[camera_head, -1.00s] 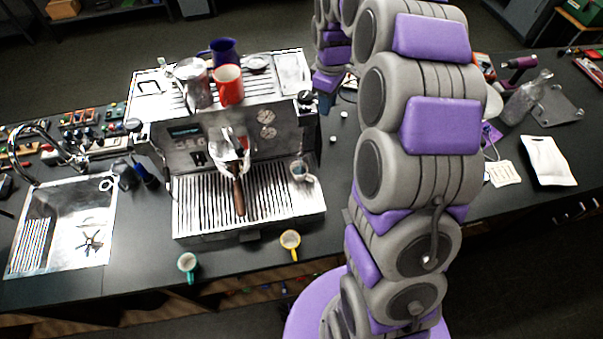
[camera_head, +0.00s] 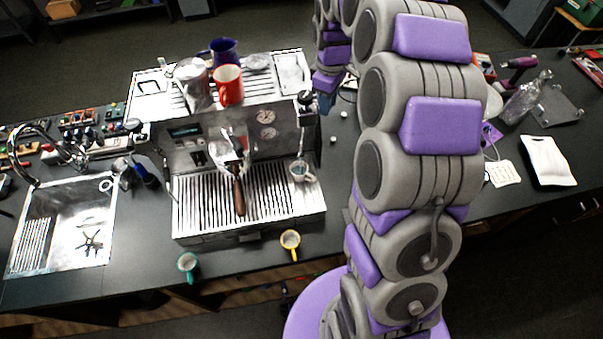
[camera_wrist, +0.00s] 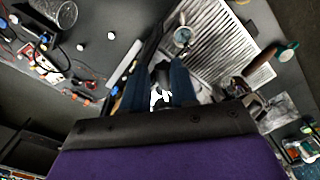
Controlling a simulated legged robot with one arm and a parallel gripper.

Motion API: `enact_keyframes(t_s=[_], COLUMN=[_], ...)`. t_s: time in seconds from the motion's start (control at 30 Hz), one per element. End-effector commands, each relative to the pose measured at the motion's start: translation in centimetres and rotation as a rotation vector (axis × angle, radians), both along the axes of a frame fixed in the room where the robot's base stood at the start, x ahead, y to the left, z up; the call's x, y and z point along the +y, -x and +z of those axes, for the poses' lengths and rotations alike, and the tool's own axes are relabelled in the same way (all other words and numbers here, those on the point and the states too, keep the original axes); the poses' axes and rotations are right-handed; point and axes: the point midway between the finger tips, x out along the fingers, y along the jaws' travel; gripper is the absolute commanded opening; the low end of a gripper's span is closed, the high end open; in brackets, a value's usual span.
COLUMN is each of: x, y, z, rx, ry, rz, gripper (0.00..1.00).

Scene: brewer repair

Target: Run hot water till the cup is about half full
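The espresso machine (camera_head: 180,155) stands on the dark counter. A small light cup (camera_head: 303,173) sits upright at the right end of its slatted drip tray (camera_head: 265,205), below a thin metal wand (camera_head: 301,140). The same cup shows in the wrist view (camera_wrist: 183,37); its water level is too small to tell. A black knob (camera_head: 306,97) is at the machine's upper right corner. My gripper (camera_head: 326,100) is just right of it, partly hidden by my arm. In the wrist view its blue fingers (camera_wrist: 160,85) are apart, with a dark part between them; contact is unclear.
A red mug (camera_head: 228,86), a metal pitcher (camera_head: 192,85) and a blue mug (camera_head: 224,52) stand on the machine. A sink (camera_head: 68,235) is at left. A white tray (camera_head: 547,160) lies at right.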

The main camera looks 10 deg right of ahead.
Motion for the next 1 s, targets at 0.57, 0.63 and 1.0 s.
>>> enact_keyframes(t_s=[0.57, 0.63, 1.0], x=[1.7, 1.9, 3.2], y=[1.5, 1.6, 2.1], z=[-0.1, -0.1, 0.0], rx=[0.001, 0.001, 0.0], ry=[0.002, 0.002, 0.002], rz=[-0.348, -0.382, -0.61], gripper=[0.28, 0.28, 0.28])
